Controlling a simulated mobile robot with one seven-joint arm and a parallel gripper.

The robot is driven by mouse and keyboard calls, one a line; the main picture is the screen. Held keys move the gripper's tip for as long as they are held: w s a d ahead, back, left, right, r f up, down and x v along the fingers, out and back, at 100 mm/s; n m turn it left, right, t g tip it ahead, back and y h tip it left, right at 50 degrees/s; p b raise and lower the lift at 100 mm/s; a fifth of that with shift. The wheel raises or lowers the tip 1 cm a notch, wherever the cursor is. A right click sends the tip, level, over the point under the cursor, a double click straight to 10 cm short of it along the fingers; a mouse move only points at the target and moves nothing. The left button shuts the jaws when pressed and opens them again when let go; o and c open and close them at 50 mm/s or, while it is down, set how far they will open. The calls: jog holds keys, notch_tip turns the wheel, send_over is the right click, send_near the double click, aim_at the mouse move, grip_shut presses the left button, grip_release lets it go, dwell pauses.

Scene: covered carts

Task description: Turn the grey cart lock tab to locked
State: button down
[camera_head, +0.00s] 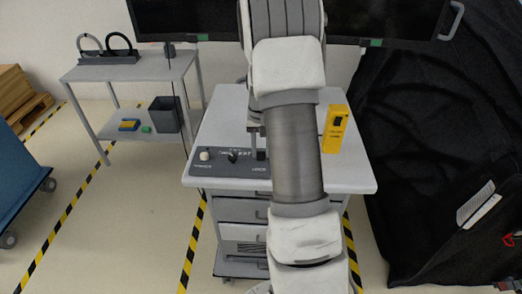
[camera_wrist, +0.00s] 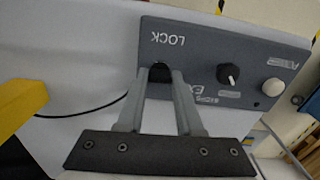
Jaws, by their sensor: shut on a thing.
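The grey control panel (camera_head: 222,181) sits on the front left of the cart top, and its LOCK end is partly behind my arm. In the wrist view the panel (camera_wrist: 215,45) appears upside down, with the word LOCK beside my gripper (camera_wrist: 161,72). My gripper's two grey fingers reach the panel and are shut on the dark lock tab (camera_wrist: 160,75) just beside that word. The fingers cover most of the tab, so I cannot tell which way it points. In the head view my gripper is mostly hidden behind my arm.
A black knob (camera_wrist: 228,74) and a pale round button (camera_wrist: 272,87) sit along the same panel. A yellow box (camera_head: 335,129) stands at the cart's right; a cable (camera_wrist: 85,112) runs from the panel. A side table (camera_head: 130,67) stands left and dark covers (camera_head: 420,130) right.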

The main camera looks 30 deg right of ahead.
jog(key=shift+m, duration=0.4)
jog(key=c, duration=0.6)
grip_release()
jog(key=shift+o, duration=0.2)
notch_tip(320, 180, up, 18)
jog(key=shift+f, duration=0.25)
